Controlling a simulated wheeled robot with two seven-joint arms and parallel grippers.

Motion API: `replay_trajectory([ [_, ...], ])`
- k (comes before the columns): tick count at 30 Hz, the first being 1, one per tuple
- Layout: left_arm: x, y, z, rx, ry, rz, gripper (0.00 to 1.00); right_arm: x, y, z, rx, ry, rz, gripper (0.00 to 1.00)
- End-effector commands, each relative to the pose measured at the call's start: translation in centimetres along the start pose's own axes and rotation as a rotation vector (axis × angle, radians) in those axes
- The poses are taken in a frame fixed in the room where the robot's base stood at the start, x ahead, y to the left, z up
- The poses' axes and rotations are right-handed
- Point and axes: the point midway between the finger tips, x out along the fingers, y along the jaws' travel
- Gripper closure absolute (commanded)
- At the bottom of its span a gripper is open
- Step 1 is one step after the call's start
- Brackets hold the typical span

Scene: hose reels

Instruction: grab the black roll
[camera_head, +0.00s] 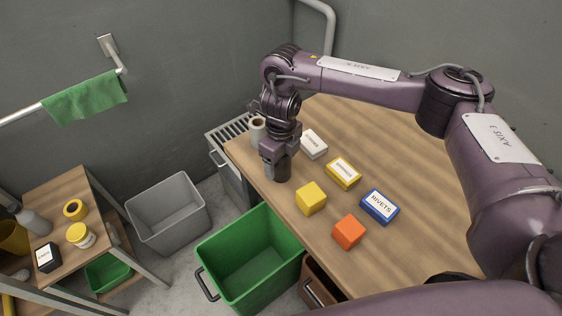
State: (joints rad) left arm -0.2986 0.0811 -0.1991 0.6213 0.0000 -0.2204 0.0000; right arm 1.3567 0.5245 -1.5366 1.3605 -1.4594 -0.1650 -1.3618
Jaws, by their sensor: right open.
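The black roll (283,172) is a dark upright cylinder on the wooden table, near its left edge. My right gripper (275,165) points down at it from above, with its arm coming in from the right. The jaws are open and a grey finger shows just left of the roll. The gripper hides the roll's top, and I cannot tell whether the fingers touch it. My left gripper is not in view.
A white mug (258,130) and white box (314,144) stand near the gripper. Yellow box (343,173), blue rivets box (380,207), yellow block (311,198) and orange block (348,232) lie to the right. A green bin (250,262) stands below the table edge.

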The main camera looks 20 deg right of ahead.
Motion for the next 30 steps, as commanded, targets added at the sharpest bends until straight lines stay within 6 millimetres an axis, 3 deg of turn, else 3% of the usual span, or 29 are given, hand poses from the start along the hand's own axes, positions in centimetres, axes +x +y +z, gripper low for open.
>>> replay_trajectory([
  [3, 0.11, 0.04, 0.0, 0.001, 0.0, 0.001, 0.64, 0.96, 0.03, -0.02, 0.002, 0.001, 0.001, 0.28],
  [11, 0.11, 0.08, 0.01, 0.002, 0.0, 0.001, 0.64, 1.05, -0.02, 0.0, 0.001, 0.0, -0.001, 0.3],
  [22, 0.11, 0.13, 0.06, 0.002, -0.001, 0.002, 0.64, 1.04, -0.03, -0.02, 0.001, 0.0, -0.001, 0.78],
  [30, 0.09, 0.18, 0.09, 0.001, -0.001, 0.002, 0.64, 0.92, -0.05, 0.01, 0.001, -0.001, -0.001, 0.8],
])
